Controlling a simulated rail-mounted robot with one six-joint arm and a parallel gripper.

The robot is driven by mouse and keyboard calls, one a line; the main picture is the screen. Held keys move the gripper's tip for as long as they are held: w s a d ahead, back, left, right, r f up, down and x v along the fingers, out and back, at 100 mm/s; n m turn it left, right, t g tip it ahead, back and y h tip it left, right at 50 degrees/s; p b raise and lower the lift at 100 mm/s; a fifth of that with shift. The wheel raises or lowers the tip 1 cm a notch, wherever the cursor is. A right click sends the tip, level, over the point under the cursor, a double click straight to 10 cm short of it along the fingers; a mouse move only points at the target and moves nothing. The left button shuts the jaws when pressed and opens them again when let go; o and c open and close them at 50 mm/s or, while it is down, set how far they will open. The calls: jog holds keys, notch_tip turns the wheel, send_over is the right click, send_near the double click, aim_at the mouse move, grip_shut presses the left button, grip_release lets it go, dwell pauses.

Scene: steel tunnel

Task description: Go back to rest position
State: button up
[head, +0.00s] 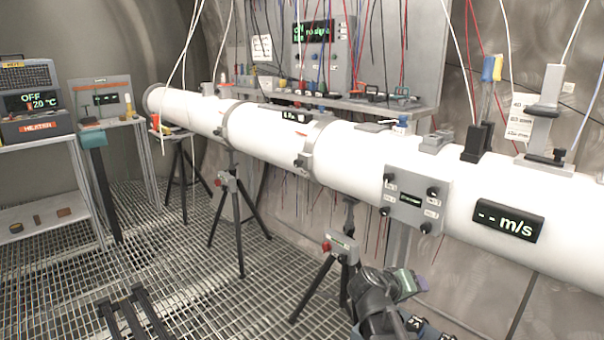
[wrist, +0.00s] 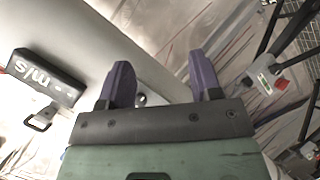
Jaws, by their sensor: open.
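My gripper (wrist: 162,78) shows in the wrist view with its two purple fingers apart and nothing between them. In the head view my arm is folded low at the bottom, right of centre, and the gripper end (head: 410,283) is in front of and below the white tube (head: 345,155). The fingertips are hard to make out there. In the wrist view the tube (wrist: 60,25) lies beyond the fingers on the left, with the m/s display (wrist: 48,78) on it. The gripper appears to touch nothing.
The tube rests on black tripods (head: 238,225) over a grated floor (head: 165,275). A heater (head: 35,100) stands on a table at the left. Behind the tube is a panel with a screen (head: 313,32) and many hanging wires. Open floor lies left of my arm.

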jog(key=s+a+f+n+g+y, duration=0.1)
jog(key=s+a+f+g+y, duration=0.4)
jog(key=s+a+f+y, duration=0.55)
notch_tip(320, 180, up, 19)
jog(key=s+a+p, duration=0.2)
jog(key=p, duration=1.5)
jog(key=shift+a+r+p, duration=0.15)
jog(key=shift+a+p, duration=0.05)
jog(key=shift+p, duration=0.15)
jog(key=shift+y, duration=0.25)
